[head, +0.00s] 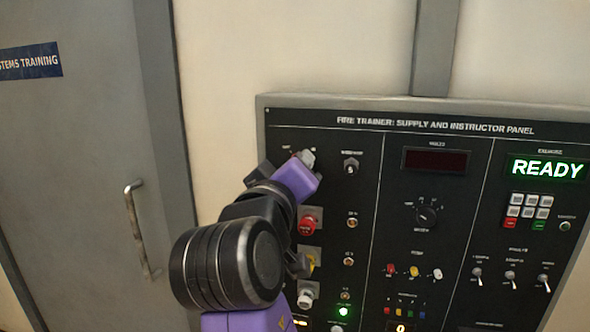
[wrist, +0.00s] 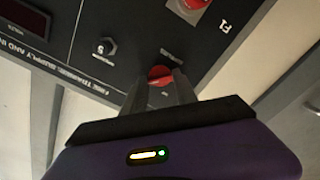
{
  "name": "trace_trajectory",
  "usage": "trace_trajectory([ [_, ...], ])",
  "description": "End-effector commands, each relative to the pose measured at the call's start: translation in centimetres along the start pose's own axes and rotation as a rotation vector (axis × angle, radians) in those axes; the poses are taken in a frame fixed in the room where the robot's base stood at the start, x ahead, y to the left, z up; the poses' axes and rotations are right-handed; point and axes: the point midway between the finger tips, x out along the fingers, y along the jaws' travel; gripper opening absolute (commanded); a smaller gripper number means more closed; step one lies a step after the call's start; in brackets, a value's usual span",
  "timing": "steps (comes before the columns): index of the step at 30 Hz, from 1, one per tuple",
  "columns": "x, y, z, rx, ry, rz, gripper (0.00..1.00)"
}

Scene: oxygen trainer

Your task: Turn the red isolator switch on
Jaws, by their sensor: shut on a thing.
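The red isolator switch (wrist: 160,72) sits on the black panel and shows just beyond my fingertips in the wrist view. My gripper (wrist: 160,88) is shut on it, with one finger on each side of the knob. In the head view my gripper (head: 304,160) reaches the panel's upper left corner and covers most of the switch. The fingers hide the knob's handle, so I cannot tell which way it points.
The black trainer panel (head: 330,142) fills the right side. A small toggle switch (head: 351,165) is right of my gripper, and a red button (head: 308,225) is below it. A green READY display (head: 546,168) is lit. A grey door (head: 90,130) stands left.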

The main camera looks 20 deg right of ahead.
Motion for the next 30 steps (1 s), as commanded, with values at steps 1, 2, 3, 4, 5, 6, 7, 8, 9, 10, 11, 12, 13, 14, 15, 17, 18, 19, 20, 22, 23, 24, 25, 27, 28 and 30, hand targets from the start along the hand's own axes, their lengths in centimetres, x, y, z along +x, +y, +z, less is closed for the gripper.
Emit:
trace_trajectory([
  [1,0.0,-0.2,0.2,-0.002,-0.005,-0.003,0.0],
  [2,0.0,-0.2,0.2,-0.002,-0.005,-0.003,0.0],
  [3,0.0,-0.2,0.2,-0.002,-0.005,-0.003,0.4],
  [4,0.0,-0.2,0.2,-0.002,-0.005,-0.003,0.46],
  [5,0.0,-0.2,0.2,-0.002,-0.004,-0.003,0.52],
  [6,0.0,-0.1,0.1,-0.002,-0.004,-0.003,0.56],
  [7,0.0,-0.1,0.1,-0.002,-0.003,-0.002,0.56],
  [8,0.0,-0.1,0.1,-0.002,-0.003,-0.002,0.56],
  [9,0.0,-0.1,0.1,-0.002,-0.003,-0.002,0.56],
  [10,0.0,-0.1,0.1,-0.002,-0.002,-0.002,0.56],
  [11,0.0,-0.1,0.1,-0.002,-0.002,-0.002,0.56],
  [12,0.0,-0.1,0.1,-0.002,-0.002,-0.001,0.56],
  [13,0.0,-0.1,0.1,-0.001,-0.002,-0.001,0.56],
  [14,0.0,-0.1,0.1,-0.001,-0.002,-0.001,0.56],
  [15,-0.1,-0.1,0.1,-0.001,-0.001,-0.001,0.56],
  [17,-0.4,-0.1,0.1,-0.001,0.0,-0.001,0.56],
  [18,-0.7,-0.2,0.1,-0.001,0.0,-0.002,0.56],
  [19,-1.1,-0.2,0.1,-0.001,0.0,-0.002,0.56],
  [20,-1.4,-0.2,0.1,-0.001,0.0,-0.002,0.56],
  [22,-2.6,-0.2,0.1,-0.001,0.002,-0.003,0.56],
  [23,-3.1,-0.3,0.1,-0.001,0.002,-0.004,0.56],
  [24,-3.8,-0.3,0.1,0.0,0.002,-0.003,0.56],
  [25,-4.3,-0.2,0.1,0.0,0.001,-0.002,0.56],
  [27,-5.4,-0.3,0.1,0.0,0.002,-0.003,0.56],
  [28,-5.9,-0.2,0.1,-0.001,0.001,-0.002,0.56],
  [30,-6.7,-0.2,0.1,-0.001,0.001,-0.003,0.56],
])
